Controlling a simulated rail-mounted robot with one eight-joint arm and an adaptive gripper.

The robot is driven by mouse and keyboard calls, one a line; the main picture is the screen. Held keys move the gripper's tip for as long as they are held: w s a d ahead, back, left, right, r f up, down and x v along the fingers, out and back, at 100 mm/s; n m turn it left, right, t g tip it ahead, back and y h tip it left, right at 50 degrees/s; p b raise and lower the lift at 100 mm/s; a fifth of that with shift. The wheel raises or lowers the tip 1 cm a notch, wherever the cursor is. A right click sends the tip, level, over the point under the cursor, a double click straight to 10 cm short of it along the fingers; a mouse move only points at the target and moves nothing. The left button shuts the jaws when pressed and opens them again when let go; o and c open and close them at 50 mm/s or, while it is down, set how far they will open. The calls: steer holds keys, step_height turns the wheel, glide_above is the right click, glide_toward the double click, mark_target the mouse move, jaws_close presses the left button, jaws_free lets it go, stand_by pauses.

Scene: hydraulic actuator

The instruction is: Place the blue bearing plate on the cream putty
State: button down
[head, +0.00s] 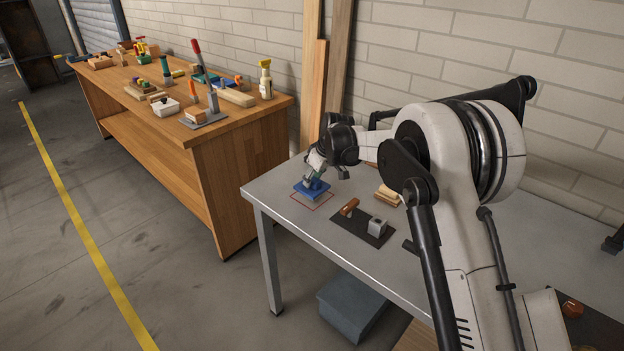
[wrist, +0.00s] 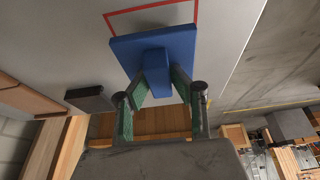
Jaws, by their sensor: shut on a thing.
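My gripper (head: 313,182) is shut on the raised block of the blue bearing plate (head: 320,189), near the far left corner of the grey table. In the wrist view, the green fingers of my gripper (wrist: 158,88) press on both sides of that block, and the flat blue plate (wrist: 128,52) spreads out beyond it. The plate is over or on the area of a red square outline (head: 299,196) on the table. Whether the plate touches anything below cannot be told.
Wooden blocks (head: 387,194) lie right of the plate. A dark mat (head: 352,229) holds a grey cube (head: 377,226) and a wooden-handled piece (head: 349,207). A wooden workbench (head: 240,125) with tools stands at left. The brick wall is behind the table.

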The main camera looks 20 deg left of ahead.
steer(key=shift+f, duration=0.15)
steer(key=c, duration=1.5)
jaws_free()
steer(key=v, duration=1.2)
steer(key=shift+r, duration=0.25)
